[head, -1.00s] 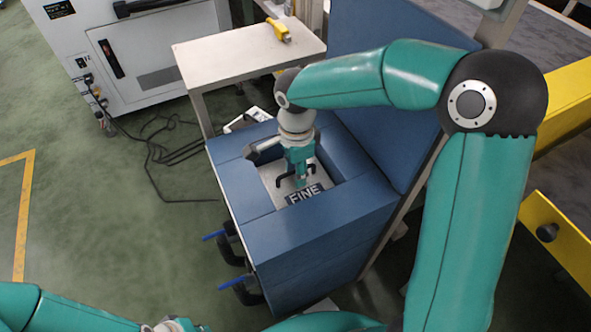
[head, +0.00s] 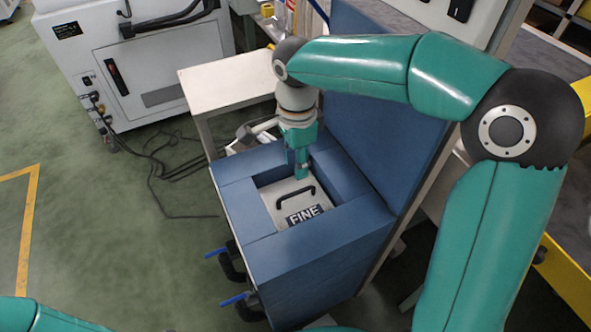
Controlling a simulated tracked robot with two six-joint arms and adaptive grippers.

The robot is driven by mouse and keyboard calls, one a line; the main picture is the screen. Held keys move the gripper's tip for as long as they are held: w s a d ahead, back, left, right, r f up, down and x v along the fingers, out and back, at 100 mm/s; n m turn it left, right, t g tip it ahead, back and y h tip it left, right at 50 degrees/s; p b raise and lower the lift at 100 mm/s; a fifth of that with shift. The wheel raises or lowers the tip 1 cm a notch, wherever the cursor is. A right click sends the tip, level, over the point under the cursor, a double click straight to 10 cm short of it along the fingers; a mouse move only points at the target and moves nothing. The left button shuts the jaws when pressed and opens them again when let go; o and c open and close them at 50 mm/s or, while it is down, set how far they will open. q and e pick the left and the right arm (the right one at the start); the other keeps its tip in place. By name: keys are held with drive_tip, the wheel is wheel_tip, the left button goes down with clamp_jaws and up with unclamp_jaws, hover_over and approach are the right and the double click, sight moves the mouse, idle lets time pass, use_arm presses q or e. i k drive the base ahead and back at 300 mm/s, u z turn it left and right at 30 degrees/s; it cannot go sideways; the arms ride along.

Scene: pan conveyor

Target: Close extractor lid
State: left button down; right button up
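The extractor is a blue box (head: 325,258) with a square opening in its top. Its blue lid (head: 370,130) appears to stand raised at the back right, partly covered by my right arm. Inside the opening sits a pale pan (head: 275,203) with a black handle (head: 296,194) and a "FINE" label (head: 304,215). My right gripper (head: 302,175) points down at the back of the opening, just behind the handle and seemingly apart from it. Its fingers show edge-on, so their opening is unclear. My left gripper is out of view.
A pale table (head: 225,84) stands behind the box. A white machine (head: 150,75) is at the back left, with black cables on the floor. Blue-levered black fittings (head: 232,262) stick out from the box's left side.

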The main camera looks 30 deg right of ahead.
sight(393, 145)
drive_tip(key=k, duration=1)
